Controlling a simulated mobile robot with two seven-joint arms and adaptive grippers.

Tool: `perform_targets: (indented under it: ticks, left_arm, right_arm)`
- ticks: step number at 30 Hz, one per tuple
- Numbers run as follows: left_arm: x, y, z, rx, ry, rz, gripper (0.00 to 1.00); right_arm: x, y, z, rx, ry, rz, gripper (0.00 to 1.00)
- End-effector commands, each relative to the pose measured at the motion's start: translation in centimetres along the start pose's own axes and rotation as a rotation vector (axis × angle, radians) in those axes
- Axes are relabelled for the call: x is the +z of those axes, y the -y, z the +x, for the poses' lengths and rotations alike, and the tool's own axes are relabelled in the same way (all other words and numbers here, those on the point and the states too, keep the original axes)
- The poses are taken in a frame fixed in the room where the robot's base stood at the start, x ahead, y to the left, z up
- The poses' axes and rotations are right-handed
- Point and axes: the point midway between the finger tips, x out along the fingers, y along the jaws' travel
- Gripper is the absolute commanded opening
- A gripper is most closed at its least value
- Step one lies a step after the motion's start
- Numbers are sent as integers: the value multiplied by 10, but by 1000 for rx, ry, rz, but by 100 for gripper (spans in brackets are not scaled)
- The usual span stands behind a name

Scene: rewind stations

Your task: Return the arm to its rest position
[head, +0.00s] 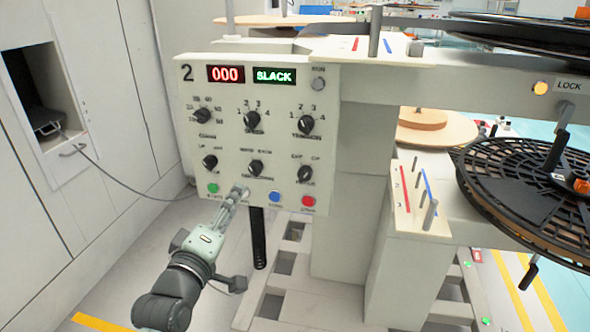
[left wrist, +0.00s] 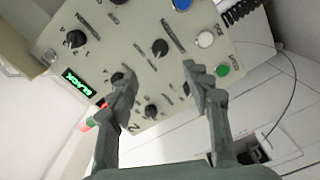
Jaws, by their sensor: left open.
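My left arm comes in from the lower left in the head view. My left gripper (head: 238,193) is at the lower edge of the control panel (head: 228,135), between the green button (head: 213,188) and the blue button (head: 275,196). In the left wrist view the gripper (left wrist: 160,80) has its fingers spread apart with nothing between them, and the panel lies beyond them. The wrist view also shows a white button (left wrist: 205,39) near the right finger. I cannot tell whether a fingertip touches the panel. My right gripper is not in view.
The panel carries a red "000" display (head: 226,74), a green "SLACK" display (head: 274,76), several black knobs and a red button (head: 308,201). A black reel (head: 520,190) is at the right. A wall recess (head: 42,105) with a cable is at the left. Pale floor is open below left.

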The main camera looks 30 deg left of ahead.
Motion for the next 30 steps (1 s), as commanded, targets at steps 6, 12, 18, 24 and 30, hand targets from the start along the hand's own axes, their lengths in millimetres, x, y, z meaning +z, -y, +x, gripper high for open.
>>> perform_targets:
  ticks: [6,12,18,24,30]
  left_arm:
    - [8,10,2,-21,20,22,49]
    - [74,90,7,-182,203,236,49]
    - [162,214,-26,-376,529,593,49]
    - [216,334,-101,-507,906,959,49]
    - [228,416,-179,-566,1229,1234,49]
  right_arm:
    - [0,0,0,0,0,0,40]
    - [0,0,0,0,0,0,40]
    - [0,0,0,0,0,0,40]
    - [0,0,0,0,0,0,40]
    - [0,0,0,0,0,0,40]
